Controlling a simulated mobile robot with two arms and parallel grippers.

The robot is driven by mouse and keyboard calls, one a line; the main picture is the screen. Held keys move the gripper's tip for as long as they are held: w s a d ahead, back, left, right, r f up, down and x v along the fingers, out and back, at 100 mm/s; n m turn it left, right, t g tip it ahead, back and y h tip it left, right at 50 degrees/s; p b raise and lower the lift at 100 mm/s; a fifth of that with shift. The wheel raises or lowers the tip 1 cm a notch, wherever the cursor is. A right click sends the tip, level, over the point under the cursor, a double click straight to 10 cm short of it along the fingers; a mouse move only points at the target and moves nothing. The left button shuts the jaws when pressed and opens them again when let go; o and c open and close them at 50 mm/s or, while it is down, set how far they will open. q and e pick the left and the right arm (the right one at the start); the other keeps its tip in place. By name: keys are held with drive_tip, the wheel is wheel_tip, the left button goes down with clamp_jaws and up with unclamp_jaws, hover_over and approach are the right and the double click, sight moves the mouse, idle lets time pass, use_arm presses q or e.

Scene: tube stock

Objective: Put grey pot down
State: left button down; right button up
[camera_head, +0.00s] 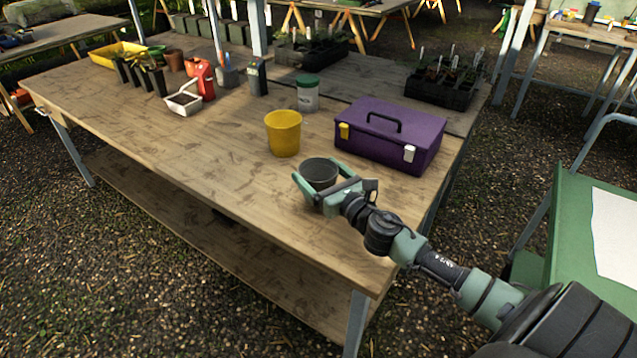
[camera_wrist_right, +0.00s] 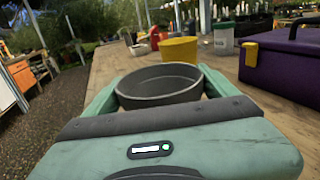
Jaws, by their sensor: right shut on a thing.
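The grey pot (camera_head: 319,172) is at the front right part of the wooden table (camera_head: 180,165), upright. My right gripper (camera_head: 315,182) is shut on it, with one green finger on each side. In the right wrist view the pot (camera_wrist_right: 160,84) shows its open, empty-looking rim between the two fingers (camera_wrist_right: 160,95). I cannot tell whether its base touches the table, since the gripper hides the lower part. My left gripper is not in either view.
A yellow pot (camera_head: 283,133) stands just behind the grey pot. A purple toolbox (camera_head: 390,135) stands to the right behind it. A white tub with a green lid (camera_head: 307,95) is further back. The table's left front is clear.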

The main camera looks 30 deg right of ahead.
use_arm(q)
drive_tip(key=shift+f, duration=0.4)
use_arm(e)
drive_tip(key=shift+f, duration=1.05)
drive_tip(key=shift+f, duration=0.15)
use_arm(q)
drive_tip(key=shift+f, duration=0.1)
use_arm(e)
drive_tip(key=o, duration=1.2)
drive_tip(key=shift+c, duration=0.2)
drive_tip(key=shift+r, duration=0.3)
drive_tip(key=s+b, duration=0.2)
drive_tip(key=s, duration=0.9)
drive_tip(key=shift+s+f, duration=0.1)
drive_tip(key=shift+f, duration=0.1)
drive_tip(key=shift+s, duration=0.45)
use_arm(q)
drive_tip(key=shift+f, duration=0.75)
use_arm(e)
drive_tip(key=shift+r, duration=0.1)
